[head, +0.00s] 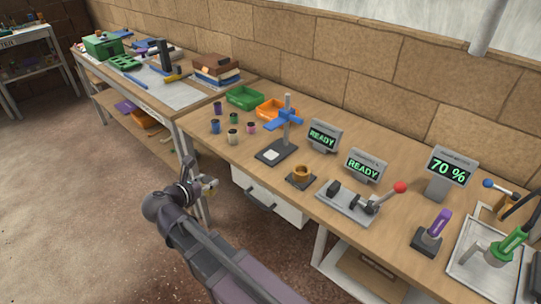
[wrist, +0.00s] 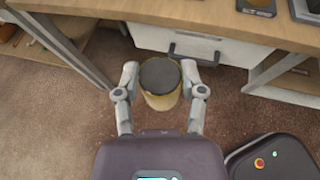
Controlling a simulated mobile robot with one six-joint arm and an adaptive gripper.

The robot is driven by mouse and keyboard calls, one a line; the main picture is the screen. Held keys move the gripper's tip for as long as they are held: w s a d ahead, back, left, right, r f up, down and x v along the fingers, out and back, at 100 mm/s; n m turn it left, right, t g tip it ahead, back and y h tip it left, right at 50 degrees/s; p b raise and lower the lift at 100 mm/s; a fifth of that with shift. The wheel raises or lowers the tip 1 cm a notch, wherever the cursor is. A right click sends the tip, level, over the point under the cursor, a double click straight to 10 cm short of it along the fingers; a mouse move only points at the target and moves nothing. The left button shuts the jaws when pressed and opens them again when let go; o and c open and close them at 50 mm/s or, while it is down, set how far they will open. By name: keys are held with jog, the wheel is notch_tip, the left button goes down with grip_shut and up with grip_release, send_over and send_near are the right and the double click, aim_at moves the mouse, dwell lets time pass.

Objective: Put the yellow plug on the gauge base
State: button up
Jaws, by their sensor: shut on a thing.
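The yellow plug (wrist: 162,101) is a short cylinder with yellowish sides and a dark round end facing the wrist camera. My gripper (wrist: 159,78) is shut on it, one finger on each side. In the head view my gripper (head: 207,187) holds the plug (head: 209,185) in front of the workbench, out over the floor and apart from the bench. What looks like the gauge base (head: 265,158) is a dark plate with a white pad, under a grey post with a blue arm. It stands on the bench, beyond and to the right of my gripper.
Several small coloured cups (head: 233,135) stand left of the gauge post. A brass ring on a dark block (head: 301,175) and a lever press (head: 350,204) stand to the right. Green (head: 244,97) and orange trays lie behind. A drawer (head: 268,195) hangs below the bench top.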

jog(key=w+d+m+g+h, duration=0.1)
jog(key=w+d, duration=0.3)
jog(key=d, duration=0.3)
jog(key=w+d+r+m+h+p, duration=0.1)
jog(key=w+d+m+h, duration=0.1)
jog(key=d, duration=0.5)
jog(key=shift+w+d+r+g, duration=0.2)
jog(key=shift+w+g, duration=0.2)
jog(key=shift+w, duration=0.45)
jog(key=w+d, duration=0.1)
jog(key=w, duration=0.4)
jog(key=w+f, duration=0.1)
jog(key=w, duration=0.4)
jog(key=w+d+b, duration=0.1)
jog(key=w, duration=0.4)
jog(key=shift+w+d+f, duration=0.3)
jog(key=shift+w, duration=0.1)
jog(key=shift+f, duration=0.1)
jog(key=shift+f+b, duration=1.65)
jog(key=shift+b, duration=0.2)
jog(key=shift+f, duration=0.2)
